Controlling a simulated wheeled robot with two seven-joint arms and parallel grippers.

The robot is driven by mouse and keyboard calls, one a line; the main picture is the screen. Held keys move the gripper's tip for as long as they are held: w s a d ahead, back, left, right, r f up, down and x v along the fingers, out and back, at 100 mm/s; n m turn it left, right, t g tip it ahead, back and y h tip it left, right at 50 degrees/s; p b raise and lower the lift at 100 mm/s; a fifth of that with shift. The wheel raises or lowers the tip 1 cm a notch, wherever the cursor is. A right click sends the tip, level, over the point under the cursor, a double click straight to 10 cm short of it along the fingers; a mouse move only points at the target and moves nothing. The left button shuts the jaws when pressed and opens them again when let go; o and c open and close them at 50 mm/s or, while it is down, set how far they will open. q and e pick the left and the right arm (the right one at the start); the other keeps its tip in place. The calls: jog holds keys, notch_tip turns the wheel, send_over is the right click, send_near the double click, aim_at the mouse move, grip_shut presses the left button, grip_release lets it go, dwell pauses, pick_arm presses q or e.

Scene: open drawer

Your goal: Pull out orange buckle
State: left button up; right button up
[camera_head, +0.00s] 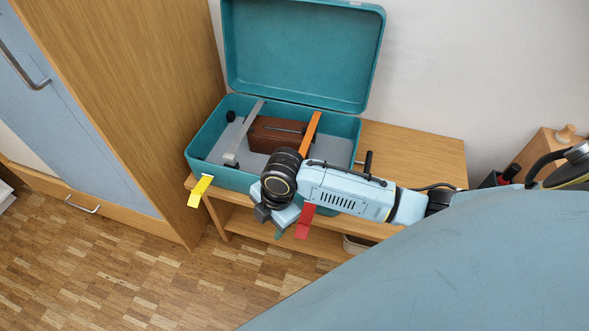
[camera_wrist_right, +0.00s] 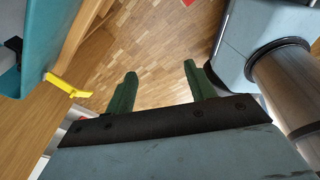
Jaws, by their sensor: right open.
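An orange strip (camera_head: 311,131), which looks like the orange buckle, lies over the brown case (camera_head: 267,136) inside the open teal box (camera_head: 225,179). Its lower end is hidden behind my right arm. My right gripper (camera_head: 278,228) is in front of the box's front wall, pointing down, below the orange strip and apart from its visible part. In the wrist view my right gripper (camera_wrist_right: 161,88) has its two green fingers spread, with only floor between them. My left gripper is in neither view.
A yellow tab (camera_head: 200,190) hangs at the box's front left; it also shows in the wrist view (camera_wrist_right: 68,86). A red tab (camera_head: 305,222) hangs beside my right gripper. A grey strip (camera_head: 243,134) crosses the box. The wooden bench (camera_head: 420,150) is clear at right. A cabinet (camera_head: 140,90) stands left.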

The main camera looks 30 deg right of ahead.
jog(key=w+d+r+n+p, duration=0.1)
jog(key=w+d+r+n, duration=0.1)
jog(key=w+d, duration=0.1)
jog(key=w+d+r+n+h+p, duration=0.1)
jog(key=w+d+r+n, duration=0.1)
jog(key=d, duration=0.4)
jog(key=w+d+r+n+g+h, duration=0.1)
jog(key=w+d+r, duration=0.2)
jog(key=w+d, duration=0.2)
jog(key=shift+w+n+p, duration=0.1)
jog(key=shift+n+p, duration=0.3)
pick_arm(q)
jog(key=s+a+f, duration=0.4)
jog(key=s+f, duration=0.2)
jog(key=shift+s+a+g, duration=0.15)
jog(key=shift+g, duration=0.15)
pick_arm(e)
jog(key=shift+a, duration=0.1)
